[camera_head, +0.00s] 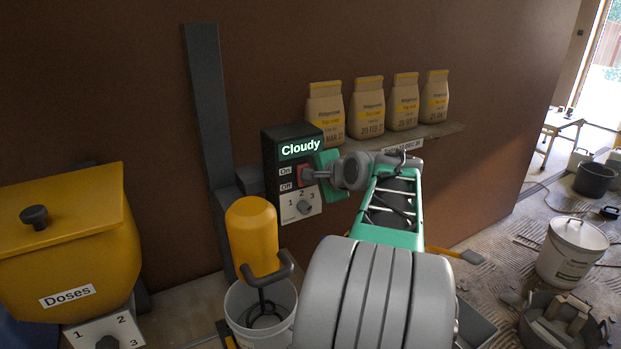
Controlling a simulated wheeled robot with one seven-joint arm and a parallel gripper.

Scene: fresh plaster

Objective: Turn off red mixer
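A dark control box (268,160) on the wall has a lit screen (301,148) reading "Cloudy". Below the screen is a red switch (305,170) beside "On" and "Off" labels, and under it a dial (304,207) marked 1, 2, 3. The mixer (251,235) below looks yellow-orange, not red, with its dark whisk in a white bucket (234,309). My gripper (317,175) is at the right side of the red switch, at or very near it; contact is unclear. My wrist hides part of it, and its opening is not readable.
A yellow "Doses" bin (101,225) with its own dial stands at left. Several paper bags (366,115) line a shelf (436,134) right of the box. Buckets (565,258) and tools lie on the rough floor at right.

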